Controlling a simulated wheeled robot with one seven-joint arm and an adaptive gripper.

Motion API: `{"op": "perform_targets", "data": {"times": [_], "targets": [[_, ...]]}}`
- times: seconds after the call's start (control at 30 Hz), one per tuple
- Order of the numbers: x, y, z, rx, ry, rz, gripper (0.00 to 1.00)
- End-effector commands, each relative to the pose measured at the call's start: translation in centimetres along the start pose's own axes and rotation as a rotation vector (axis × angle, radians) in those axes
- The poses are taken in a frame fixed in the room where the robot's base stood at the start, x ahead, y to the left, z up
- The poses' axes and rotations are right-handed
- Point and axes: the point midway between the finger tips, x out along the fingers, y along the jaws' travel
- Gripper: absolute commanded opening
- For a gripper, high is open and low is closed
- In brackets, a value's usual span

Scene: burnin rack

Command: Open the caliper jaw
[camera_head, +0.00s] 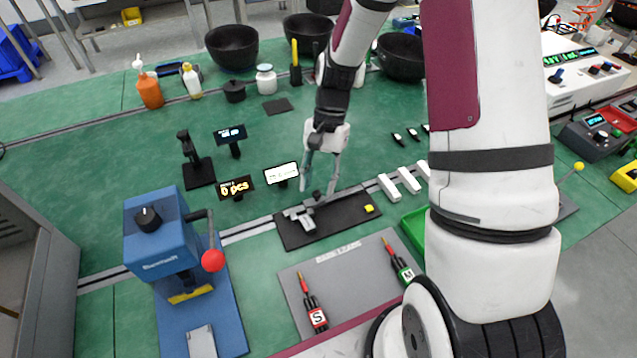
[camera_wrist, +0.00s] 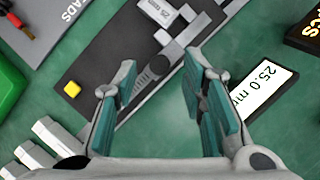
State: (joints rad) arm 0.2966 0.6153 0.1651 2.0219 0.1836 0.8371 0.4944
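A grey caliper (camera_head: 308,216) lies on a black base plate (camera_head: 350,221) on the green bench. My gripper (camera_head: 320,190) points down over the caliper. Contact with the caliper cannot be told. A display (camera_wrist: 263,92) beside it reads about 25.0 mm.
A yellow button (camera_head: 369,208) sits on the plate's right end. White blocks (camera_head: 408,181) lie to the right. A blue press (camera_head: 165,245) with a red-knobbed lever stands at left. A grey mat (camera_head: 347,277) holds two probes in front. A counter display (camera_head: 236,187) stands behind.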

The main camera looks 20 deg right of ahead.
Motion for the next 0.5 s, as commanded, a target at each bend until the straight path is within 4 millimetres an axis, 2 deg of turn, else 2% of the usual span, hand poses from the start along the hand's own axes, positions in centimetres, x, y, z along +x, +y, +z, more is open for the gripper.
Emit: {"op": "perform_targets", "data": {"times": [0.13, 0.4, 0.43, 0.5], "targets": [[0.9, 0.03, 0.06, 0.0, -0.001, 0.001, 0.38], [1.01, 0.01, 0.05, -0.001, 0.0, 0.0, 0.38], [1.0, 0.01, 0.05, -0.001, 0.0, 0.0, 0.36], [1.0, 0.01, 0.05, -0.001, -0.001, 0.0, 0.2]]}}
